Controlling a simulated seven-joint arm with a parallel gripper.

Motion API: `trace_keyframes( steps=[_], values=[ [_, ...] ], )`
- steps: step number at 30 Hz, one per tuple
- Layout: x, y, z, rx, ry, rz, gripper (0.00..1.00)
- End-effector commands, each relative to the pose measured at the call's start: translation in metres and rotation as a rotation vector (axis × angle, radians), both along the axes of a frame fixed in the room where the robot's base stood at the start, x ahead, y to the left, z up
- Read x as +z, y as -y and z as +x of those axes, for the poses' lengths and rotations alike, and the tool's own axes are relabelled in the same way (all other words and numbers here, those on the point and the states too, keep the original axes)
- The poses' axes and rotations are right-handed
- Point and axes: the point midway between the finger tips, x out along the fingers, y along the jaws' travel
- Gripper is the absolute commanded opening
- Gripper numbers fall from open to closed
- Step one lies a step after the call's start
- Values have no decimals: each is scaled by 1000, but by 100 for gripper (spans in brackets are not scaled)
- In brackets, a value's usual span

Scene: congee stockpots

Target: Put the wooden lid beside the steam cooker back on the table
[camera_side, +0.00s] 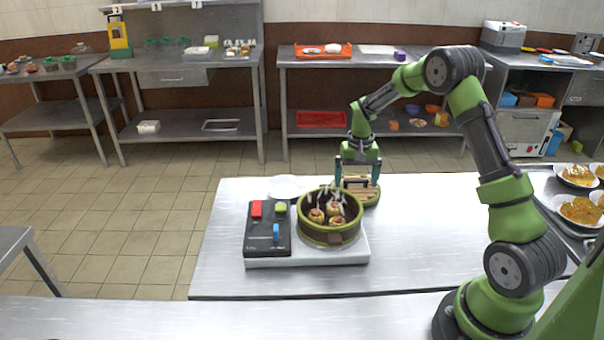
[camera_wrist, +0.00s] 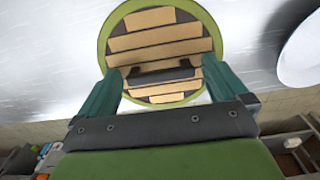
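The wooden lid (camera_side: 369,196) has pale slats, a green rim and a dark bar handle. In the side view it is at the back right of the steam cooker (camera_side: 330,233), close to the table surface; I cannot tell whether it rests fully on it. My gripper (camera_side: 357,182) points down over the lid. In the wrist view my gripper (camera_wrist: 162,66) is open, its teal fingers on either side of the handle, with gaps at both ends. The lid also shows there (camera_wrist: 160,42). The round green cooker is uncovered, with several buns inside.
The cooker stands on a white base with a dark panel (camera_side: 267,240) bearing red, green and blue pieces. A white plate (camera_side: 287,187) lies behind it. The steel table (camera_side: 440,240) is clear to the right. Plates of food (camera_side: 580,210) stand at the far right.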

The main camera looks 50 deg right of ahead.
Motion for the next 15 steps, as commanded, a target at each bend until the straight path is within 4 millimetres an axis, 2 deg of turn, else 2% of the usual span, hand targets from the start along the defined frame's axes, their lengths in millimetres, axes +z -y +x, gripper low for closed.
trace_keyframes(
  steps=[5, 8, 15],
  values=[
    [2, 0, 0, 0, 1, 0, 100],
    [11, 0, 1, -1, 3, -1, 100],
    [60, 0, 1, 1, 6, -3, 100]
  ],
)
